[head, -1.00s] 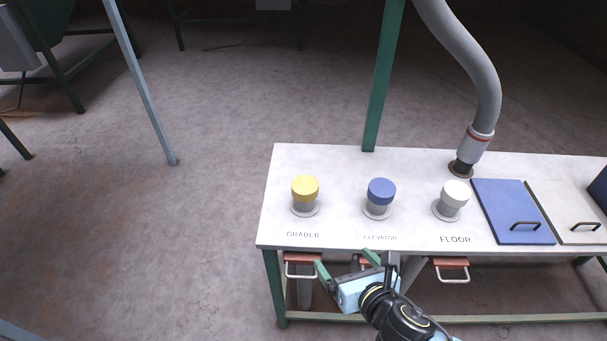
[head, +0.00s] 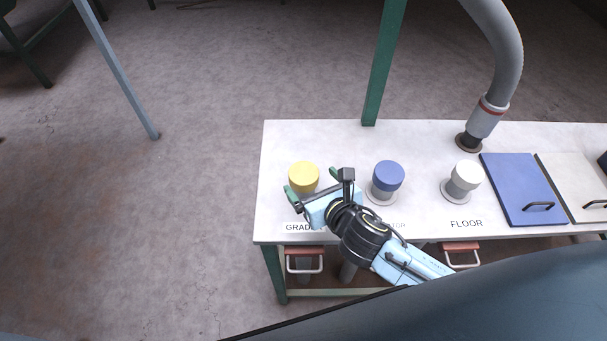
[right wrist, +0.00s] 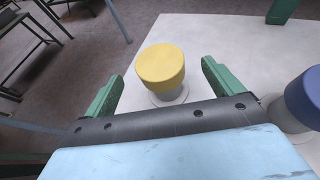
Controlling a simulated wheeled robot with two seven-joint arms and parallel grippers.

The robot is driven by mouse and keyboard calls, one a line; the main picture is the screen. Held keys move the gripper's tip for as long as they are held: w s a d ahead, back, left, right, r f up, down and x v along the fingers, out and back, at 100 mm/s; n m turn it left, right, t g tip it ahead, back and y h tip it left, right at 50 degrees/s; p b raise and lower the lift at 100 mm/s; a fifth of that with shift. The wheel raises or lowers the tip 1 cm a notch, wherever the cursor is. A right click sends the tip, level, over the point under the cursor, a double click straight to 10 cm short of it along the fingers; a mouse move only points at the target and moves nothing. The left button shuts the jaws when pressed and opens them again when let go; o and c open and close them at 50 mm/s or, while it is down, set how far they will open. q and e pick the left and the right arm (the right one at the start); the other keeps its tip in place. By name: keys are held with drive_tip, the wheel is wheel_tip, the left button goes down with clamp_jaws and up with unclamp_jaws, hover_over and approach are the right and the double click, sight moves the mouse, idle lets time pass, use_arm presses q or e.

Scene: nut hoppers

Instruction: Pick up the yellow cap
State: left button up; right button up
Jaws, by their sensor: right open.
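The yellow cap (head: 304,176) sits on a grey spout at the left end of the white table, behind the GRADER label. In the right wrist view the yellow cap (right wrist: 161,68) shows between and a little beyond the two green fingers. My right gripper (head: 311,180) is open, its fingers on either side of the near side of the cap in the head view. In the right wrist view the right gripper (right wrist: 160,85) holds nothing. The gripper hides the lower part of the spout in the head view. My left gripper is not in view.
A blue cap (head: 388,174) stands close to the right of my gripper, and a white cap (head: 467,172) farther right. A green post (head: 383,70) and a grey hose (head: 505,60) rise behind. Blue and white lidded panels (head: 522,185) lie at right.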

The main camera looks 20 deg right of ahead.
sight(306, 176)
drive_tip(key=b+x, duration=0.1)
drive_tip(key=x, duration=0.3)
drive_tip(key=shift+w+f, duration=0.1)
drive_tip(key=shift+w, duration=0.2)
drive_tip(key=shift+w+a+f, duration=0.1)
drive_tip(key=shift+w, duration=0.15)
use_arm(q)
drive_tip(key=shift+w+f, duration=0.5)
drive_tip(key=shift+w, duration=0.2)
use_arm(e)
drive_tip(key=c, duration=1)
